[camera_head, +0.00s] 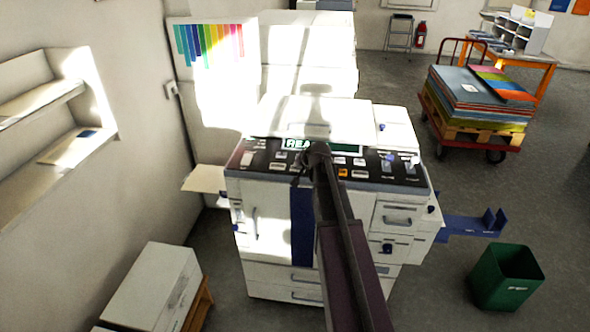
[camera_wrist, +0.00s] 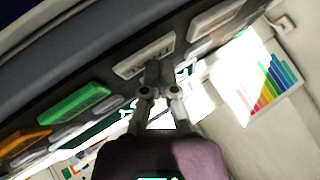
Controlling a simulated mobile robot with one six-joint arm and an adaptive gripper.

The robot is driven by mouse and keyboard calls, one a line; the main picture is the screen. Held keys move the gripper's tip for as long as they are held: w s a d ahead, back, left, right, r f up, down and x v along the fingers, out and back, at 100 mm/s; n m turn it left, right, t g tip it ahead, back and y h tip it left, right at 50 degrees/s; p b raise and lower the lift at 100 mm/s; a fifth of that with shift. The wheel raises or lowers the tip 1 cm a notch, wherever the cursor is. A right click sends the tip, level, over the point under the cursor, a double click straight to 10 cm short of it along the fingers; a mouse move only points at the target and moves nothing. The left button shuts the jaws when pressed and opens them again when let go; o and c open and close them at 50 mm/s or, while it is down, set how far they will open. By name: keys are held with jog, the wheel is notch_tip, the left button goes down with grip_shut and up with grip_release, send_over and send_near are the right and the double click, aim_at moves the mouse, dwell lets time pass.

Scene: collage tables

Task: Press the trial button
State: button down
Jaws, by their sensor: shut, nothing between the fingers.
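My gripper (camera_head: 299,168) is shut and empty at the control panel (camera_head: 262,171) of the white copier (camera_head: 265,205) in the head view. In the wrist view my gripper (camera_wrist: 160,76) has its fingertips over or against the edge of a pale grey button (camera_wrist: 143,58); I cannot tell whether they touch it. A green button (camera_wrist: 75,104) and an orange button (camera_wrist: 24,141) lie to its left. The orange button also shows in the head view (camera_head: 342,173), right of my arm. No label can be read, so I cannot tell which is the trial button.
The display (camera_head: 296,144) is partly hidden by my arm. A paper tray (camera_head: 205,179) juts out on the copier's left, and a blue tray (camera_head: 465,227) on its right. A green bin (camera_head: 505,279) stands at the right. A loaded cart (camera_head: 478,108) stands behind it.

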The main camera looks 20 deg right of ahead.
jog(key=shift+r, duration=0.1)
dwell(0.3)
jog(key=shift+r+p, duration=0.7)
jog(key=shift+p, duration=0.1)
jog(key=shift+r+p, duration=2.5)
jog(key=shift+p, duration=0.05)
jog(key=s+a+f+n+g, duration=0.2)
jog(key=s+a+n+g, duration=0.2)
jog(key=s+a, duration=0.8)
jog(key=s+a+f+n+g, duration=0.3)
jog(key=s+a+n+g, duration=0.1)
jog(key=s+a, duration=0.7)
jog(key=shift+s+a+f+n+g, duration=0.35)
jog(key=shift+s+g, duration=0.25)
jog(key=shift+s, duration=0.6)
